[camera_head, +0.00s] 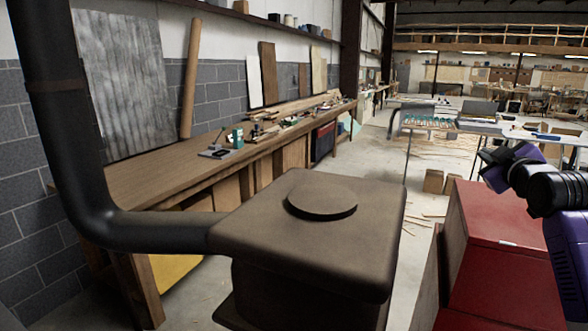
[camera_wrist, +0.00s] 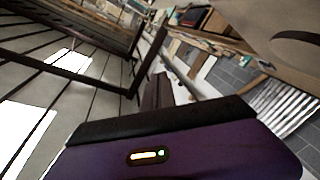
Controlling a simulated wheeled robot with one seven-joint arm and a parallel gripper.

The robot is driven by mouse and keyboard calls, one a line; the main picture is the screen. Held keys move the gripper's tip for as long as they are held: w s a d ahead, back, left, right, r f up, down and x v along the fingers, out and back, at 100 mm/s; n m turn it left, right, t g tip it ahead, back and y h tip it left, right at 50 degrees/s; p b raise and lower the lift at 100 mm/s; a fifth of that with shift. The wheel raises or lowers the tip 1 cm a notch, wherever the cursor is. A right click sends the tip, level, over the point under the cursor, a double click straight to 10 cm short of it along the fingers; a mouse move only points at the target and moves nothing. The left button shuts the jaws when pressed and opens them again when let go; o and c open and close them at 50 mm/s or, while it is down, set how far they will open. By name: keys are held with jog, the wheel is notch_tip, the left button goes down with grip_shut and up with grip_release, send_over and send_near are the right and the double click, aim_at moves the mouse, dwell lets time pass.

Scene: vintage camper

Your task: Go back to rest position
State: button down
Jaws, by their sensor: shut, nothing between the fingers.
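In the wrist view my gripper (camera_wrist: 158,90) shows as dark fingers close together beyond its purple and black body. It is shut and empty, and nothing is between the fingers. The wrist view is strongly tilted and shows the roof beams, shelves and block wall beyond the gripper. In the head view purple and black parts of my arm stand at the right edge. I cannot make out the fingers there.
A dark stove (camera_head: 300,240) with a round lid and a black pipe (camera_head: 75,130) stands close in front. A red cabinet (camera_head: 505,245) is at the right, near my arm. A long wooden workbench (camera_head: 160,188) runs along the left wall. Open floor (camera_head: 370,165) lies beyond the stove.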

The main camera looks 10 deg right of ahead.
jog(key=s+a+f+m+t, duration=0.3)
jog(key=s+a+f+m, duration=0.4)
jog(key=s+a+f, duration=1.3)
jog(key=s+a+f+g+y, duration=0.1)
jog(key=s+a+f, duration=0.3)
jog(key=s, duration=0.8)
jog(key=s+a+f+n+g+y+b, duration=0.1)
jog(key=s+a+f, duration=0.3)
jog(key=s, duration=0.9)
jog(key=s+a+f+g+y+b, duration=0.1)
jog(key=s+a+f, duration=0.4)
jog(key=s, duration=0.8)
jog(key=shift+f+n+g+y, duration=0.35)
jog(key=shift+n+g+y, duration=0.05)
jog(key=shift+g+y, duration=0.55)
